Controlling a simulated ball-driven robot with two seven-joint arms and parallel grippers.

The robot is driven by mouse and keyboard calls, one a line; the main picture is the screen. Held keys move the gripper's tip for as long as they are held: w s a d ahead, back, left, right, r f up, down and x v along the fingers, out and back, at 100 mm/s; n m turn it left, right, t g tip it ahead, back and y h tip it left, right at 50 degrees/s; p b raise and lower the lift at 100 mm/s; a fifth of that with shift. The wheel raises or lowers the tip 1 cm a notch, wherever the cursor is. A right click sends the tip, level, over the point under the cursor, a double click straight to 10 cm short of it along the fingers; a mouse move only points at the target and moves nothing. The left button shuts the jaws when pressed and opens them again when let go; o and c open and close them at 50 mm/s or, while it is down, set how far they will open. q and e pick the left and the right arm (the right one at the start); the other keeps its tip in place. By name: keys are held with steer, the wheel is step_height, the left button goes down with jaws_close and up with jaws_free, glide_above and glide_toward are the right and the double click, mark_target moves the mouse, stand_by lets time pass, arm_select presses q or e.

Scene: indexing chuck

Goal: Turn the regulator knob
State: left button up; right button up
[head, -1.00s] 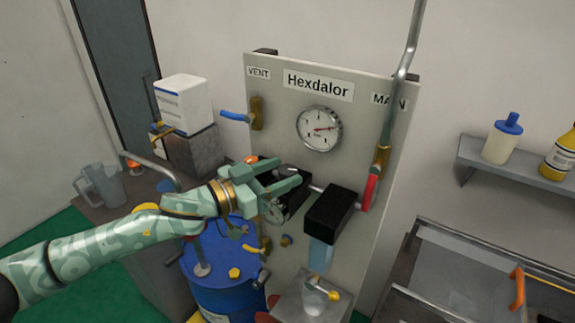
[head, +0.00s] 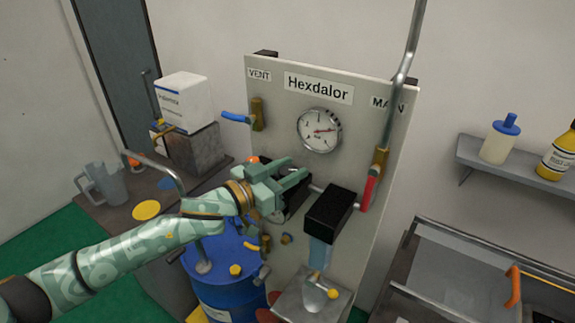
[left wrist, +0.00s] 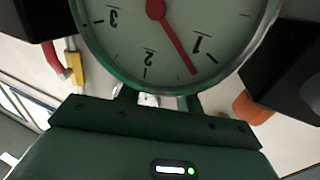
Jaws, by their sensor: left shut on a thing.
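The regulator is on the grey Hexdalor panel (head: 265,80), below the large dial gauge (head: 319,130). My left gripper (head: 290,182) reaches in from the left at the regulator, in front of a black block. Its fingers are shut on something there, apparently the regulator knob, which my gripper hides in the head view. In the left wrist view a round gauge (left wrist: 170,35) with a red needle between 1 and 2 fills the top. It covers the ends of my fingers (left wrist: 160,100), so the grip itself is hidden. My right gripper is not in view.
A black box (head: 330,212) juts from the panel right of my gripper. A blue-handled vent valve (head: 237,117) is above left, a red-handled main valve (head: 367,192) at right. A blue drum (head: 222,262) stands below my wrist. A white box (head: 184,100) is at left.

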arm_select(q)
steer(key=shift+d+r+n+t+y+p, duration=0.1)
steer(key=shift+r+n+t+y+p, duration=0.1)
steer(key=shift+n+t+y+p, duration=0.6)
steer(key=shift+f+n+t+y, duration=0.1)
steer(key=shift+n+t+y, duration=0.6)
steer(key=shift+t+y, duration=0.15)
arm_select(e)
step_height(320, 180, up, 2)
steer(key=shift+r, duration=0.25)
arm_select(q)
steer(key=o, duration=1)
steer(key=shift+c, duration=0.2)
steer(key=shift+f, duration=0.1)
steer(key=b+v, duration=0.2)
steer(key=v, duration=1.4)
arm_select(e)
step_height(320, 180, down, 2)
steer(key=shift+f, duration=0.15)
